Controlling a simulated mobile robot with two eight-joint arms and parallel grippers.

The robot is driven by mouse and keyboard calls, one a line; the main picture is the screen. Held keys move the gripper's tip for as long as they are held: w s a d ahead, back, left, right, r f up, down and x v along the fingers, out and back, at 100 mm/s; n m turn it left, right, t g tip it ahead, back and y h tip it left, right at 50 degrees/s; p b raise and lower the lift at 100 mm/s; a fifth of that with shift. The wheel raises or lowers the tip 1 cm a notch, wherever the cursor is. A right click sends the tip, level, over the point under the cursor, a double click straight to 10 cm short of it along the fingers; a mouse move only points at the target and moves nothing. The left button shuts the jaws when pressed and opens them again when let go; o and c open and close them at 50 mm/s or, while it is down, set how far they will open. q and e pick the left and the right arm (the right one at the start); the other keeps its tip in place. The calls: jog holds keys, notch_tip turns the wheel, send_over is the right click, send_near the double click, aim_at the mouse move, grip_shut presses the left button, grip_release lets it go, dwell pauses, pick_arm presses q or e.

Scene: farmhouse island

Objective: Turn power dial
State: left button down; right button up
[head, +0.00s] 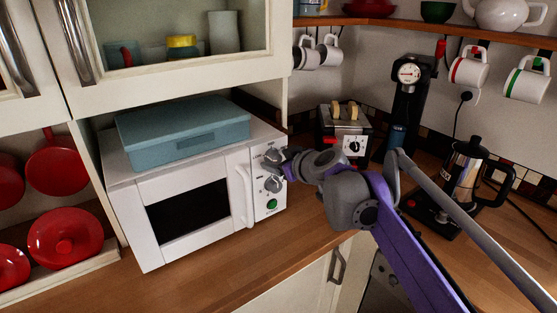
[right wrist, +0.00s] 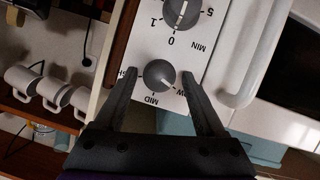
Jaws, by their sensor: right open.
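The white microwave (head: 207,188) stands on the wooden counter, its control strip on the right of its front. The power dial (right wrist: 159,74) is a grey round knob with MID and a partly hidden LOW lettered around it; its white mark points toward LOW. It is the upper knob in the head view (head: 271,155). The timer dial (right wrist: 182,10) is the lower knob, with a green button (head: 272,204) below it. My right gripper (right wrist: 159,75) is open, one finger each side of the power dial, with gaps visible. My left gripper is in neither view.
A teal box (head: 183,132) lies on the microwave. The microwave door handle (right wrist: 262,55) runs beside the dials. The counter in front is clear.

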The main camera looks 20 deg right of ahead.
grip_shut()
dwell(0.3)
